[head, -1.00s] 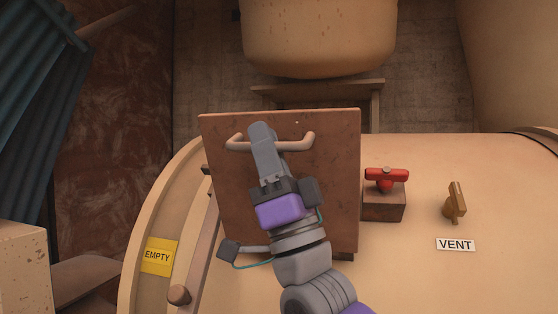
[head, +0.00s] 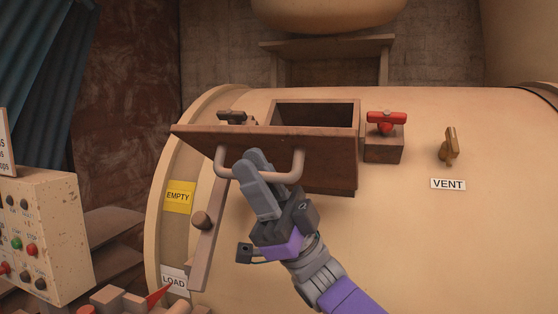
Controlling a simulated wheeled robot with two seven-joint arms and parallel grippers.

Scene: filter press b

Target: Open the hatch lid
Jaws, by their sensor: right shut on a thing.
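The hatch lid (head: 325,145) is a brown, rusty plate on top of the cream tank. It stands tilted, with the dark hatch opening (head: 315,112) showing behind its upper edge. The box-like hatch frame (head: 335,178) shows below the lid on the right. A pale U-shaped handle (head: 293,171) is on the lid's near face. My right gripper (head: 252,163) is shut on the handle, its grey fingers crossing the bar left of its middle. The fingers hide part of the handle. My left gripper is not in view.
A red-handled valve (head: 386,122) stands close to the right of the hatch, and a brass vent valve (head: 449,147) farther right. A dark clamp (head: 231,117) is behind the lid's left end. A lever (head: 207,233) runs beside the EMPTY label (head: 179,197). A control box (head: 45,235) stands left.

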